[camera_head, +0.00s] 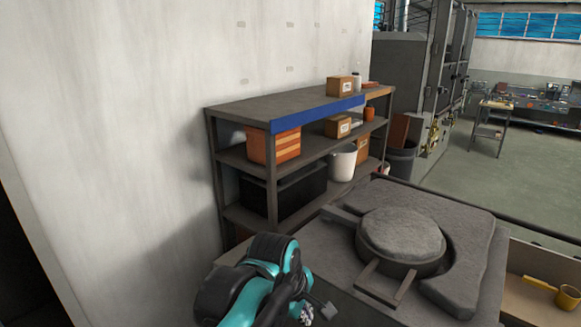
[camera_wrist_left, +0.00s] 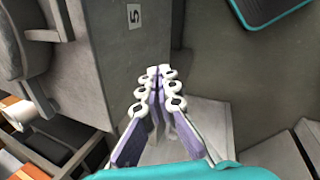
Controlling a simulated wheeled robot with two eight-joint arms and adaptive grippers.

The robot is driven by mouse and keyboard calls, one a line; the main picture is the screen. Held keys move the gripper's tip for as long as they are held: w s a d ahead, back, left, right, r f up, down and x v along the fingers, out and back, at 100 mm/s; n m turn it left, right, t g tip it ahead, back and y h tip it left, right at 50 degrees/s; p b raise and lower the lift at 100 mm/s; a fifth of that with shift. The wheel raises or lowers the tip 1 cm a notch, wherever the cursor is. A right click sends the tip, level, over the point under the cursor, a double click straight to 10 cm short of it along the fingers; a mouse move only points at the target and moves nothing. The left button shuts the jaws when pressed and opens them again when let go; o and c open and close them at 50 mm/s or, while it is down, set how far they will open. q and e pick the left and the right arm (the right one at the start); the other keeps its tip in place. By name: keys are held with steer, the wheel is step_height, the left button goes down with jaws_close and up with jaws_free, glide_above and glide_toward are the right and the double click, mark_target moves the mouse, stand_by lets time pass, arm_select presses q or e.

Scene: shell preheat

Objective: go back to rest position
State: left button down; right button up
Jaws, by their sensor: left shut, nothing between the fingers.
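My left gripper (camera_head: 308,313) shows at the bottom of the head view, below the end of my teal and black left arm. It also shows in the left wrist view (camera_wrist_left: 159,72), where its pale, purple-sided fingers meet at the tips. It is shut and holds nothing. In the head view it is in front of and left of a grey workbench (camera_head: 330,258). My right gripper is in neither view.
A round grey stone-like disc (camera_head: 401,233) sits on the bench inside a curved grey block (camera_head: 475,255). A metal shelf (camera_head: 250,107) with boxes stands against the wall behind. Open floor (camera_head: 465,175) extends beyond.

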arm_select(q)
steer(key=s+a+f+m+t+y+b, duration=0.1)
steer(key=s+a+f+m+b, duration=0.2)
steer(key=a+f, duration=0.4)
steer(key=s+a+f+m+t+b, duration=0.1)
steer(key=s+a+f+m+b, duration=0.2)
steer(key=f, duration=0.6)
steer(key=s+a+f+m+t+y+b, duration=0.1)
steer(key=s+a+f+m+b, duration=0.3)
steer(key=a, duration=0.7)
step_height(320, 180, down, 5)
steer(key=m+t+b, duration=0.1)
steer(key=m+b, duration=0.1)
steer(key=b, duration=0.2)
steer(key=shift+y, duration=0.3)
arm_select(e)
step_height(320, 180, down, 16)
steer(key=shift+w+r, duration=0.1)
